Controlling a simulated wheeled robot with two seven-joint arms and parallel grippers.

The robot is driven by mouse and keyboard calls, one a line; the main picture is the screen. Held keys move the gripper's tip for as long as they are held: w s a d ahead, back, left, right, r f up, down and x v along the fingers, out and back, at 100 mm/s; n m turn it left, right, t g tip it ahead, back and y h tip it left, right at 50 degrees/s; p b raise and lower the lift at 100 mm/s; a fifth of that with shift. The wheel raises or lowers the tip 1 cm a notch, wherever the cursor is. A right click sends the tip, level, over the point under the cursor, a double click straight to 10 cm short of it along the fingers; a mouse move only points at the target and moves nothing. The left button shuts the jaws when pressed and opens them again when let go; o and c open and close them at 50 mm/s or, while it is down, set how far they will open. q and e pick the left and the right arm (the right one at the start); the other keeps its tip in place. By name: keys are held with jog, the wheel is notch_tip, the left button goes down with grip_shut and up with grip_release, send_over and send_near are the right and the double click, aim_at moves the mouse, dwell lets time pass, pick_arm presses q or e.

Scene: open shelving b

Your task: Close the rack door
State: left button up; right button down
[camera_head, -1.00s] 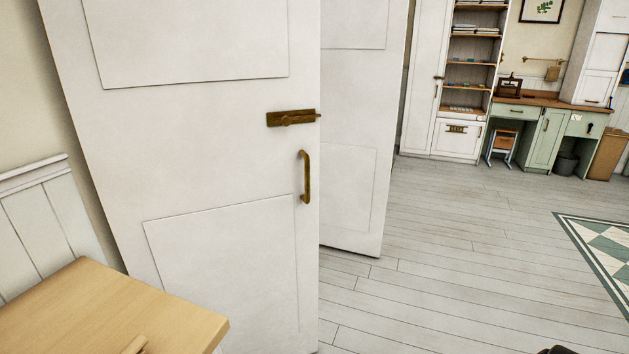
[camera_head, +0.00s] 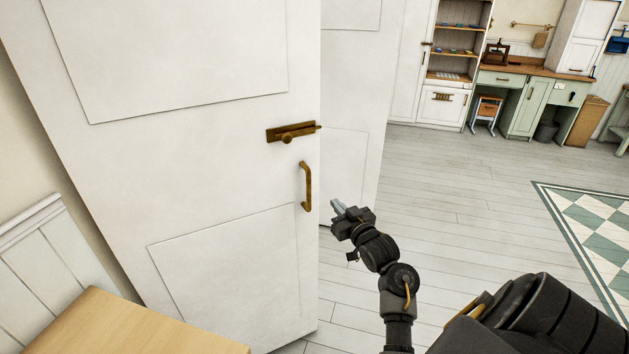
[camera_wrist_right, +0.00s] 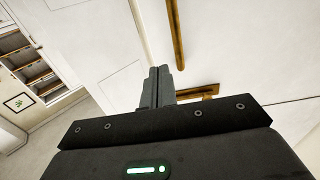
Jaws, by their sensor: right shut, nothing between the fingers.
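The near white door (camera_head: 190,190) fills the left half of the head view, with a brass latch (camera_head: 291,132) and a brass pull handle (camera_head: 306,186) near its right edge. A second white door or panel (camera_head: 350,100) stands behind it. My right gripper (camera_head: 337,206) is just right of the near door's edge and the handle, apart from the handle in the head view. In the right wrist view its fingers (camera_wrist_right: 157,85) are together and empty, with the handle (camera_wrist_right: 176,35) and latch (camera_wrist_right: 200,93) beyond them. My left gripper is out of view.
A wooden tabletop (camera_head: 120,325) stands at the lower left, in front of the door. Open grey plank floor (camera_head: 450,190) lies to the right, with a green-and-white checked rug (camera_head: 595,220). Shelving (camera_head: 458,45) and a green desk (camera_head: 530,95) stand at the back.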

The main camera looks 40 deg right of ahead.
jog(key=p, duration=0.3)
send_near(317, 183)
jog(key=w+r, duration=0.3)
jog(key=w, duration=0.2)
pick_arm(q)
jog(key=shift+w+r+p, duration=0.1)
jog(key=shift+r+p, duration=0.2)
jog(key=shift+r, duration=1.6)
pick_arm(e)
jog(key=shift+w+a, duration=0.25)
jog(key=shift+w, duration=0.6)
